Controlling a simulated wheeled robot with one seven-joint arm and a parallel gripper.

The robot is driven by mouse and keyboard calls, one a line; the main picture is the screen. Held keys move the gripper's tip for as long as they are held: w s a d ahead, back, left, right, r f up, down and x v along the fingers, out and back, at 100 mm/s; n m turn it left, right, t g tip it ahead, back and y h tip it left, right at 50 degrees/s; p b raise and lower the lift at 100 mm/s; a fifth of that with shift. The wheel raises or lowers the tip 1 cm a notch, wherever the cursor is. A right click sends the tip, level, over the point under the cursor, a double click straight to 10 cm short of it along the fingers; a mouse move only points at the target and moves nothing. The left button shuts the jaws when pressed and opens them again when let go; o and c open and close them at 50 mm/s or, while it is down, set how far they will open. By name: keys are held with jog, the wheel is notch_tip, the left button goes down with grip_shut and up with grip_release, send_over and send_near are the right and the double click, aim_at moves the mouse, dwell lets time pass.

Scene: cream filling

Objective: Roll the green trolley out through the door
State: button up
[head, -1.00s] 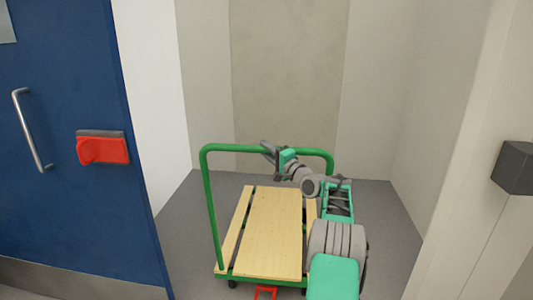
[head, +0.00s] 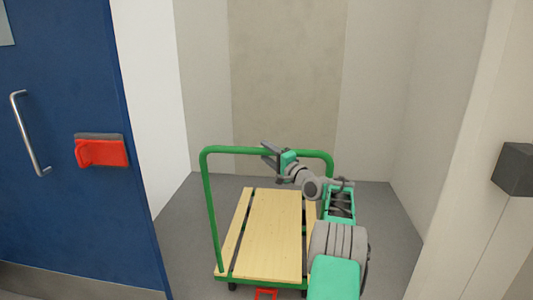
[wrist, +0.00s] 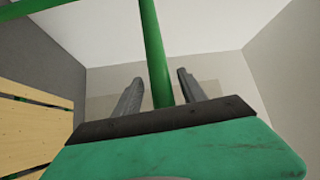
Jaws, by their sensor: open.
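The green trolley (head: 212,215) stands in a small grey-floored space beyond the doorway. It has a green tubular push handle, a green frame and a pale wooden slatted deck (head: 270,235). My gripper (head: 268,152) is at the handle's top bar, near its middle. In the wrist view my gripper (wrist: 160,77) is open, with a finger on each side of the green handle bar (wrist: 153,40). I cannot tell whether either finger touches the bar. The blue door (head: 70,200) fills the left side of the head view.
The door carries a metal pull handle (head: 30,135) and a red fitting (head: 101,151). A dark grey box (head: 514,169) juts from the right-hand wall. Pale walls close the space at the back and sides. A red part (head: 266,294) shows at the trolley's near end.

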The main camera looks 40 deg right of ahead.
jog(key=s, duration=0.5)
jog(key=s+f, duration=0.1)
jog(key=s, duration=0.1)
jog(key=shift+s+d, duration=0.15)
